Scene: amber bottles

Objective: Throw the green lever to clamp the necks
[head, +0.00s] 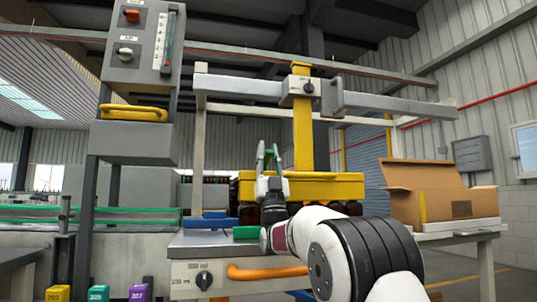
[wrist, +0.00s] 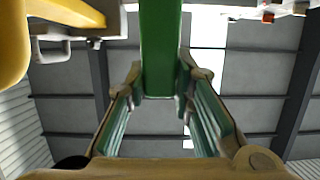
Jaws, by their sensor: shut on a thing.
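The green lever (wrist: 160,45) runs down the middle of the wrist view, and its lower end sits between the fingers of my gripper (wrist: 160,78). The fingers are closed in on it from both sides. In the head view my gripper (head: 268,158) points up in front of the yellow clamp head (head: 330,187); the lever is hard to tell from the green finger pads there. Dark bottles (head: 250,214) show below the clamp head, partly hidden by my arm. Whether the clamp grips their necks cannot be seen.
A grey control box (head: 143,60) with a yellow handle (head: 135,113) stands at left. A yellow post (head: 303,130) rises behind my gripper. An open cardboard box (head: 430,195) is at right. Blue (head: 208,223) and green (head: 246,232) blocks lie near my arm, above an orange handle (head: 265,272).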

